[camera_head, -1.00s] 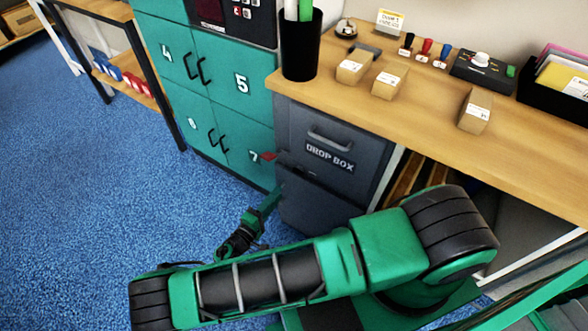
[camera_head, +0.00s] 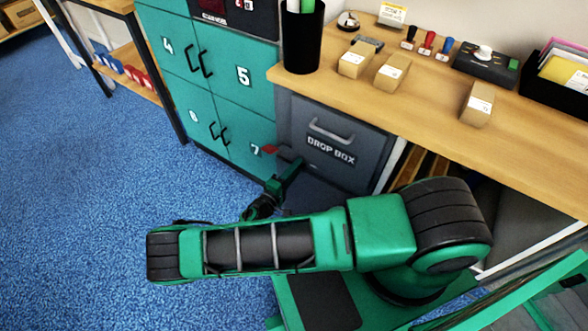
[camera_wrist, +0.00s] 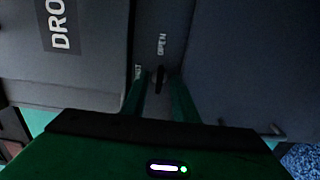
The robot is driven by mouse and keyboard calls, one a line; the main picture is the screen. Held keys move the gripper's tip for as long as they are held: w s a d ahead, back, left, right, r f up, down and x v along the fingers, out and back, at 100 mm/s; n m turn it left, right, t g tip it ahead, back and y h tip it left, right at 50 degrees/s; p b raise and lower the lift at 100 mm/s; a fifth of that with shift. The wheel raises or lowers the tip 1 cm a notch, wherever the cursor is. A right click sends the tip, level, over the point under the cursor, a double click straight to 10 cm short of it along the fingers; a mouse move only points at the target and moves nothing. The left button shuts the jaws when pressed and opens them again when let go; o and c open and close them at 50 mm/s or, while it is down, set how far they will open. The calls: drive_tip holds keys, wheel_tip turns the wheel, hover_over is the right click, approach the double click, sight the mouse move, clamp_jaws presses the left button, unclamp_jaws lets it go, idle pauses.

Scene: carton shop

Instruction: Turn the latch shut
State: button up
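The grey drop box (camera_head: 330,133) stands under the counter with a handle and a "DROP BOX" label; its label also shows sideways in the wrist view (camera_wrist: 59,22). A small dark latch (camera_wrist: 159,76) sits on the front beside the word "OPEN" (camera_wrist: 162,44); a second marking (camera_wrist: 138,72) is partly hidden by a finger. My gripper (camera_wrist: 160,93) is open, one green finger on each side of the latch; I cannot tell whether they touch it. In the head view my gripper (camera_head: 290,172) is at the front of the box, and the latch cannot be made out.
A red piece (camera_head: 269,149) juts out at the box's left edge, near the teal lockers (camera_head: 241,118). The wooden counter (camera_head: 430,105) above holds small cartons (camera_head: 392,72), stamps and a black pen cup (camera_head: 302,45). Blue carpet (camera_head: 90,200) is clear at left.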

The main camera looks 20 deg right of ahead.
drive_tip(key=shift+c, duration=0.4)
clamp_jaws()
